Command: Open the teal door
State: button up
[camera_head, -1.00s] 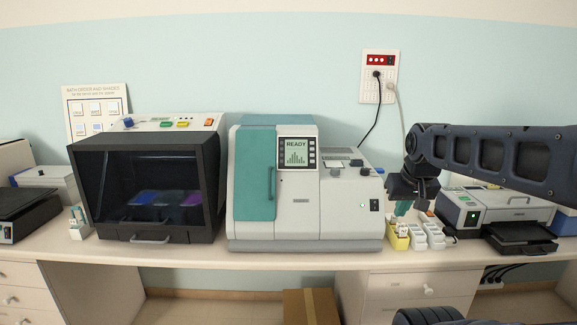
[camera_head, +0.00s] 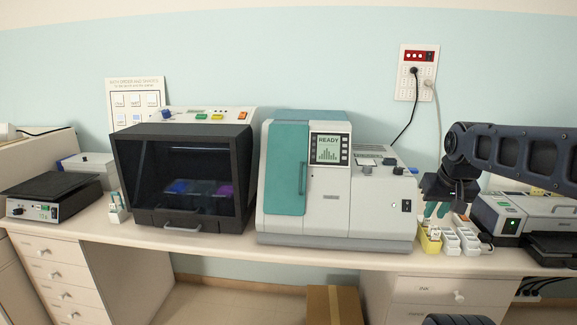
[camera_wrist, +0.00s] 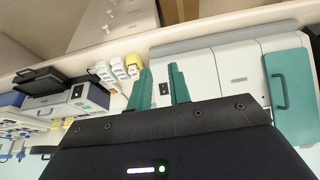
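The teal door (camera_head: 287,180) is on the front left of the white and grey machine with the READY screen. It looks shut, with a vertical teal handle (camera_head: 302,177) near its right edge. In the wrist view the door (camera_wrist: 291,95) is at the right, with its handle (camera_wrist: 278,92) on its left part. My gripper (camera_head: 437,209) is right of the machine, above the yellow and white racks. In the wrist view my gripper (camera_wrist: 160,85) shows two teal fingers apart with nothing between them. It is away from the door and handle.
A black-fronted cabinet (camera_head: 185,185) stands left of the machine. Yellow and white racks (camera_head: 452,236) and a printer-like device (camera_head: 520,215) are to the right. A cardboard box (camera_head: 333,304) is under the bench. The bench front edge (camera_head: 220,243) runs along below the machines.

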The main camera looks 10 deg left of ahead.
jog(key=shift+o, duration=0.9)
jog(key=w+a+r, duration=0.4)
jog(key=w+a, duration=0.2)
jog(key=w, duration=0.3)
jog(key=shift+a+n, duration=0.15)
jog(key=shift+n, duration=0.15)
jog(key=n+y, duration=0.1)
jog(key=y, duration=0.1)
send_near(301, 175)
jog(key=x, duration=1)
jog(key=shift+w+f, duration=0.1)
jog(key=shift+f, duration=0.3)
jog(key=shift+c, duration=0.2)
grip_shut()
